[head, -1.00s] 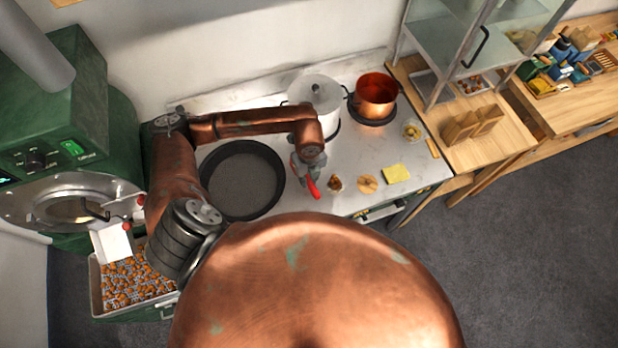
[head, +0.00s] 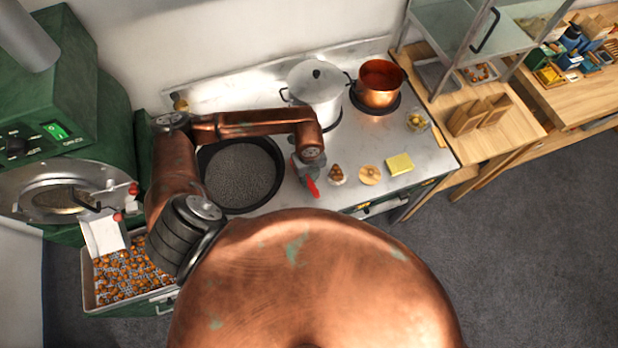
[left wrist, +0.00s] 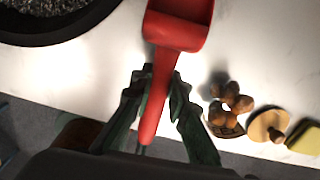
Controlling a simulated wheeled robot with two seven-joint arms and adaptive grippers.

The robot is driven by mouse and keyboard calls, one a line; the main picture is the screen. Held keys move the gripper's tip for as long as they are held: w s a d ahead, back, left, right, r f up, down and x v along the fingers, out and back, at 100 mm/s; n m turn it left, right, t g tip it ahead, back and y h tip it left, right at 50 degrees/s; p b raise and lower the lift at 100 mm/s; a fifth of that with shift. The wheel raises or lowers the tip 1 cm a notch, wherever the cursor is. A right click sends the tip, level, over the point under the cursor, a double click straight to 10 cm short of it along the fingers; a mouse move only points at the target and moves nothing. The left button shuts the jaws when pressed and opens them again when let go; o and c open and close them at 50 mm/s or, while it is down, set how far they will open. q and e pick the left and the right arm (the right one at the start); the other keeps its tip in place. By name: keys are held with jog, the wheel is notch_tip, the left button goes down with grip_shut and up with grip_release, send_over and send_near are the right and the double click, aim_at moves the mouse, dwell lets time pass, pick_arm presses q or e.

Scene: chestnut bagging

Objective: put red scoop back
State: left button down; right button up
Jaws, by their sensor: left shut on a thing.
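The red scoop (left wrist: 178,28) shows in the left wrist view, its handle running down between the fingers of my left gripper (left wrist: 153,95). The gripper is shut on the handle. The scoop's bowl points away from the gripper, over the white counter; I cannot tell whether it touches the surface. In the head view the left gripper (head: 304,172) is above the front of the counter, right of the black pan, and a bit of the red scoop (head: 312,187) shows beneath it. My right gripper is not in view.
On the counter (head: 345,150) are a black pan (head: 240,175), a white pot (head: 316,90), a copper pot (head: 380,85), a small pile of chestnuts (head: 337,175), a round wooden piece (head: 369,175) and a yellow sponge (head: 399,163). A chestnut tray (head: 88,285) stands lower left.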

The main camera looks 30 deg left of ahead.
pick_arm(q)
jog(key=shift+f+b, duration=0.4)
jog(key=shift+f, duration=0.05)
jog(key=c, duration=1.8)
grip_release()
jog(key=shift+r, duration=0.1)
notch_tip(320, 180, up, 12)
